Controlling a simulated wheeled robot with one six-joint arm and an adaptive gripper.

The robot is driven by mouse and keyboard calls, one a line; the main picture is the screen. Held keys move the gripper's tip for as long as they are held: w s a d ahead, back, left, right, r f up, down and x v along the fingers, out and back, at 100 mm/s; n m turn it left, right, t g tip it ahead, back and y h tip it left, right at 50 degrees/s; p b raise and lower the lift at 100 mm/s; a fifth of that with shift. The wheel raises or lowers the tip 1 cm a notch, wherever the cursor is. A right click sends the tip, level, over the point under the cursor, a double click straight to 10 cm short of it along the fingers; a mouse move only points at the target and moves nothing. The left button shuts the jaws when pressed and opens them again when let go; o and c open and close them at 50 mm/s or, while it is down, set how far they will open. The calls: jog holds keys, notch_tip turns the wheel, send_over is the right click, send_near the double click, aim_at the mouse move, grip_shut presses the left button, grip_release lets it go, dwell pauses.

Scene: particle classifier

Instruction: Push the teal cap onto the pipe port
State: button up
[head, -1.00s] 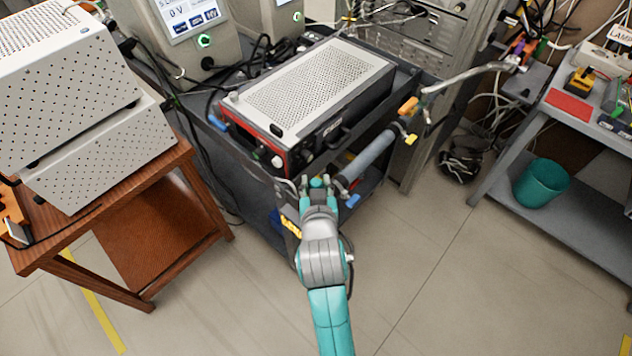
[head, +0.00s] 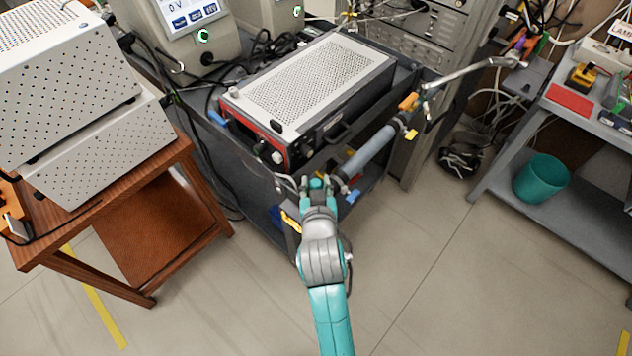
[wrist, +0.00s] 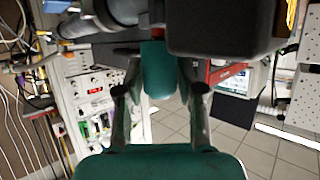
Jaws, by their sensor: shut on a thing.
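The teal cap (wrist: 157,70) is between the fingers of my gripper (wrist: 158,82) in the wrist view. In the head view the cap shows as a small teal spot (head: 316,183) at the tip of my gripper (head: 317,190). My gripper is shut on it, in front of the dark cart's front edge. A grey pipe (head: 370,150) runs along the cart's right side, its near end just right of my gripper. In the wrist view a grey pipe (wrist: 85,24) is at the top left. I cannot tell whether the cap touches the port.
A perforated instrument box (head: 310,85) stands on the dark cart just behind my gripper. A dark block (wrist: 215,30) fills the upper middle of the wrist view. A wooden table (head: 190,165) is at left, a grey shelf (head: 590,225) at right. The floor (head: 430,270) between is clear.

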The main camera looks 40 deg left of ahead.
jog(key=shift+f, duration=0.45)
jog(key=o, duration=1.1)
jog(key=v, duration=1.2)
